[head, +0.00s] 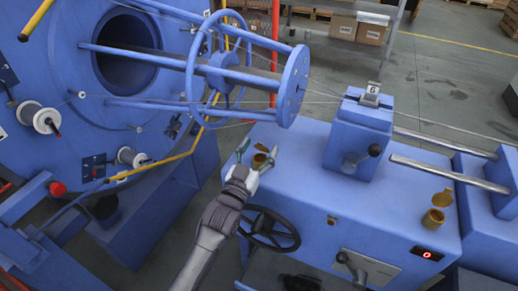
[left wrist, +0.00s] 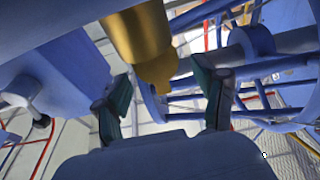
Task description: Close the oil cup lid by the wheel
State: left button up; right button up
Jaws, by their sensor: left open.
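A small brass oil cup (head: 260,161) stands on the blue machine top behind the black handwheel (head: 269,230). Its lid (head: 262,148) seems to stand raised at the back, but the fingers partly hide it and its exact angle is unclear. My left gripper (head: 258,153) is open, with its two fingers on either side of the cup. In the left wrist view the brass cup (left wrist: 140,38) shows large, above and beyond the open, empty fingers (left wrist: 163,88). I cannot tell whether a finger touches it. My right gripper is not in view.
A second brass oil cup (head: 433,217) with its lid up stands at the right of the machine top. A blue block (head: 357,135) with a handle stands between the cups. The strander's round cage (head: 225,70) and stretched wires are close behind my gripper.

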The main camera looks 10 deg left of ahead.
pick_arm(q)
jog(key=shift+s, duration=0.1)
jog(key=v, duration=1.1)
jog(key=shift+s+f, duration=0.15)
jog(key=shift+s, duration=0.2)
jog(key=shift+a, duration=0.15)
notch_tip(320, 180, up, 4)
jog(key=s+g+p, duration=0.1)
jog(key=g+p, duration=0.1)
jog(key=p, duration=0.7)
jog(key=shift+y, duration=0.4)
jog(key=x, duration=0.9)
jog(key=f+p+x, duration=0.1)
jog(key=x, duration=0.3)
jog(key=shift+w, duration=0.35)
